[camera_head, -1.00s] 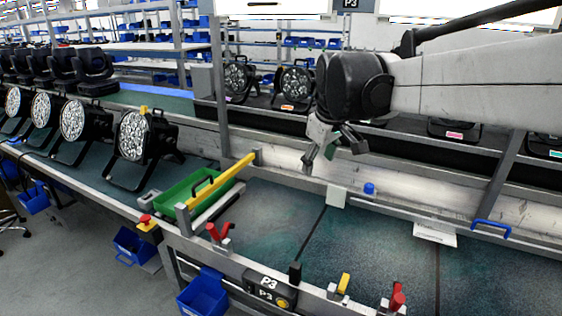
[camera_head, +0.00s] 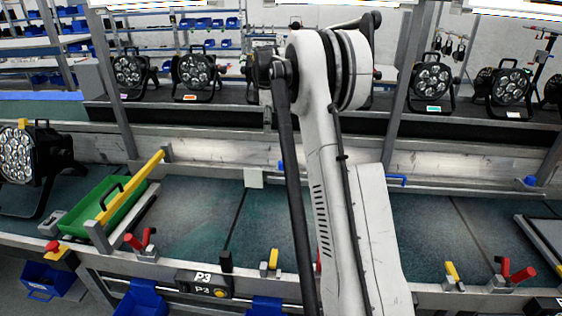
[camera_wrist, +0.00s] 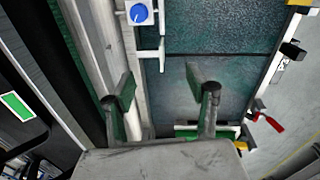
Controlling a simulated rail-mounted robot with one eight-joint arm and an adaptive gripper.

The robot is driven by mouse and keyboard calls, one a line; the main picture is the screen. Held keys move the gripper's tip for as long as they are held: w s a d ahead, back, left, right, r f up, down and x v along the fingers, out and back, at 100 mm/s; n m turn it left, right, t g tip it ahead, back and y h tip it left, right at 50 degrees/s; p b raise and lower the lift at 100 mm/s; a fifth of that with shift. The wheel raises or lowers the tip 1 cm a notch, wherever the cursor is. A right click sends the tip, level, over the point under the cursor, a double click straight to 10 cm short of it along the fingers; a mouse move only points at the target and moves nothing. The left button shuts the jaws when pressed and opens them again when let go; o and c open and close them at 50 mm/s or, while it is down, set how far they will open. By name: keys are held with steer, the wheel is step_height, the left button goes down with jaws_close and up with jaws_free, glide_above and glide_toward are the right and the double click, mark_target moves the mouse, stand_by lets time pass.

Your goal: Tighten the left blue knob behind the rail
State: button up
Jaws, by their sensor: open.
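The left blue knob (camera_head: 281,167) stands at the rail (camera_head: 225,173) along the back of the work table in the head view, partly covered by my arm. A blue round knob (camera_wrist: 139,13) on a pale block shows at the top edge of the wrist view, beside the rail. My gripper (camera_wrist: 160,90) is open in the wrist view, its two fingers apart with nothing between them. The knob lies beyond the fingertips, up in the picture, and is not touched. In the head view my arm hides the gripper.
A second blue knob (camera_head: 530,181) is at the far right. A green tray (camera_head: 108,207) with a yellow bar lies left. Red clamps (camera_head: 140,240) line the front edge. Par cans (camera_head: 195,72) stand on the back shelf.

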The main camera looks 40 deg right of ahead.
steer(key=n, duration=0.1)
glide_above(283, 162)
step_height(283, 162, down, 6)
steer(key=shift+g, duration=0.4)
step_height(283, 162, down, 14)
steer(key=shift+w+f+p, duration=0.1)
steer(key=shift+f+p, duration=0.05)
steer(key=shift+p, duration=0.3)
steer(key=c, duration=1.2)
steer(key=shift+o, duration=0.2)
